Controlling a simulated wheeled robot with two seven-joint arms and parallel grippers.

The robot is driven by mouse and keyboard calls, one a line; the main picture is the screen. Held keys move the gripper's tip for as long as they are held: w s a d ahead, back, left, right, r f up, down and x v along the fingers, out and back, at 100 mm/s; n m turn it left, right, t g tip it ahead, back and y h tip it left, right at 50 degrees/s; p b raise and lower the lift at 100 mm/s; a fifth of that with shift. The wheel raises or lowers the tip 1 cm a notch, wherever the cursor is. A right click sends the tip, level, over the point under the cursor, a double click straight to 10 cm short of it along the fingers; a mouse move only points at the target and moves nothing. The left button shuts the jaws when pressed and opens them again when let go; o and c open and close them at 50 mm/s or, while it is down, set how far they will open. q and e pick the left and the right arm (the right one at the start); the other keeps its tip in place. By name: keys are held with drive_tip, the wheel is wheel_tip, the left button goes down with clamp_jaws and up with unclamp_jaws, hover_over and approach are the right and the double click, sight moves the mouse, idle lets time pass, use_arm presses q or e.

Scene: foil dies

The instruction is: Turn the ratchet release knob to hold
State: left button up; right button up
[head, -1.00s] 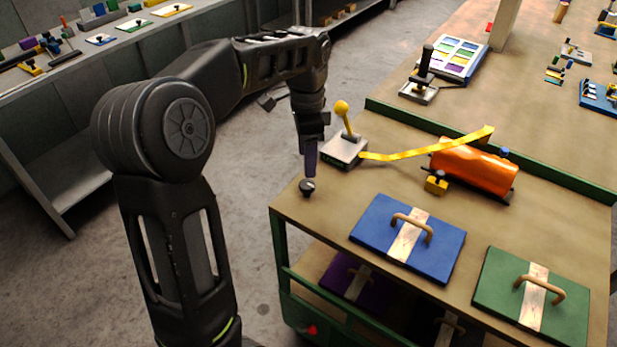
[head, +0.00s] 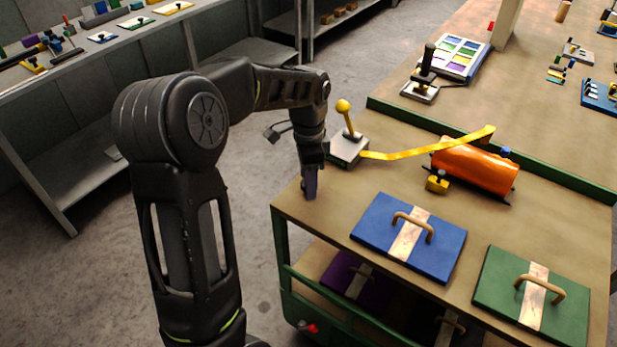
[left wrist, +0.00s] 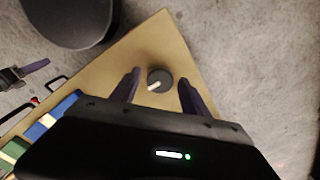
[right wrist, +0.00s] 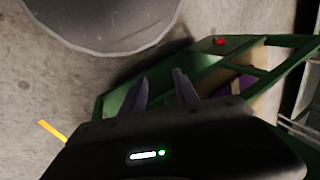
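The ratchet release knob (left wrist: 159,80) is a dark round dial with a pale pointer bar, set near the corner of the wooden bench top. In the left wrist view it lies between the two purple fingers of my left gripper (left wrist: 157,88), which are apart on either side and do not appear to touch it. In the head view my left gripper (head: 309,187) points down at the bench's near left corner and hides the knob. My right gripper (right wrist: 160,88) is open and empty, with the green bench frame beyond its fingers.
A lever box (head: 349,149) with a yellow ball handle stands just behind the left gripper. A yellow strap (head: 420,150) runs to an orange roll (head: 476,166). A blue panel (head: 380,225) and a green panel (head: 500,285) lie at the front.

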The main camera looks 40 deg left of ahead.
use_arm(q)
clamp_jaws()
idle(0.3)
drive_tip(key=shift+n, duration=0.5)
drive_tip(key=n, duration=0.3)
drive_tip(key=shift+n, duration=0.3)
drive_tip(key=n, duration=0.4)
drive_tip(key=shift+n, duration=0.3)
drive_tip(key=n, duration=0.4)
drive_tip(key=shift+p, duration=0.35)
drive_tip(key=n, duration=0.4)
drive_tip(key=shift+n, duration=0.4)
